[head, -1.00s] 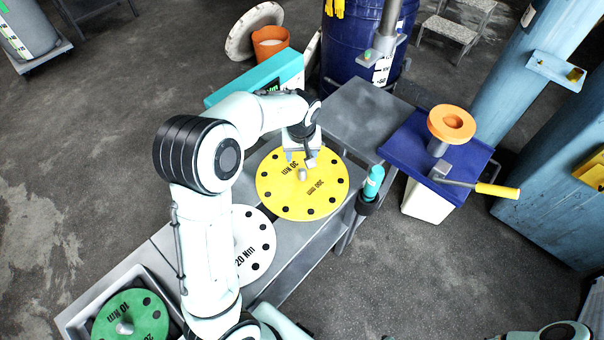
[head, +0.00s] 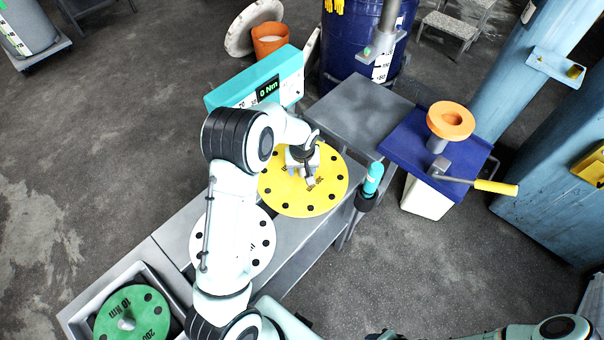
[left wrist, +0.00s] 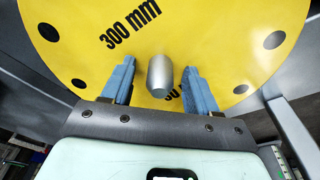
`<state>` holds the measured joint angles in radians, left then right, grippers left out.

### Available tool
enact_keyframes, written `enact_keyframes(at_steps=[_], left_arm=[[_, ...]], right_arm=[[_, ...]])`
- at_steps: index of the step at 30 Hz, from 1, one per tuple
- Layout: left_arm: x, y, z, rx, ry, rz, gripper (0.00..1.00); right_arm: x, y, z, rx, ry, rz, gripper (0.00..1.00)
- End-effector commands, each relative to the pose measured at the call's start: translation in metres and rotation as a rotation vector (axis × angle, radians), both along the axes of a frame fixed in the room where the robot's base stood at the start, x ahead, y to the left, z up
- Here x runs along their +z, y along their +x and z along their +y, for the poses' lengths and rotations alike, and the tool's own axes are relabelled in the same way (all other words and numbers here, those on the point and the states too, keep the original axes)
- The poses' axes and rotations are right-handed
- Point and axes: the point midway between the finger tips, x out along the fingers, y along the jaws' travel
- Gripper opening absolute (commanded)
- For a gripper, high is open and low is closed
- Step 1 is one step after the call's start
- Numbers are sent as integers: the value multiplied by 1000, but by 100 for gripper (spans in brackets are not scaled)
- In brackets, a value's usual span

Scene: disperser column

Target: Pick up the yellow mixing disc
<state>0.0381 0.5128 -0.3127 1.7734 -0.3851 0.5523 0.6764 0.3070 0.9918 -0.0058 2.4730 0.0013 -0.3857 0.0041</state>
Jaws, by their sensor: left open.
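The yellow mixing disc (head: 325,200) lies flat on the grey bench, with dark holes around its rim and black lettering. In the left wrist view the yellow disc (left wrist: 215,30) fills most of the picture, with a grey metal knob (left wrist: 160,75) at its centre. My left gripper (head: 305,178) is over the middle of the disc and hides the knob in the head view. In the left wrist view its blue fingers (left wrist: 160,82) are open, one on each side of the knob, with gaps visible. My right gripper is not in view; part of my right arm shows at the lower right.
A white disc (head: 262,245) and a green disc (head: 138,318) in a tray lie further along the bench. A teal torque display (head: 230,97) stands behind. A teal-handled tool (head: 373,180) is at the bench's right edge. A blue-topped stand (head: 400,150) carries an orange ring (head: 463,122).

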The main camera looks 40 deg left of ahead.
Motion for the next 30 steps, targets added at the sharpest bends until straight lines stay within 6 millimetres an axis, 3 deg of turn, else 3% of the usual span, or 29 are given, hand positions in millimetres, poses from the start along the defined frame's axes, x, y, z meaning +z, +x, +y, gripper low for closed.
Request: enact_keyframes(at_steps=[2, 3, 8, 20, 30], left_arm=[[0, 0, 0, 0, 0, 0, 59], [0, 0, 0, 0, 0, 0, 53], [0, 0, 0, 0, 0, 0, 1], [7, 2, 0, 0, 2, -6, 0], [67, 2, 0, -2, 1, -9, 0]], right_arm=[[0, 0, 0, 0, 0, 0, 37], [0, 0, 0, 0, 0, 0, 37], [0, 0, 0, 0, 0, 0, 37], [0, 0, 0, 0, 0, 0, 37], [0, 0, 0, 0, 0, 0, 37]])
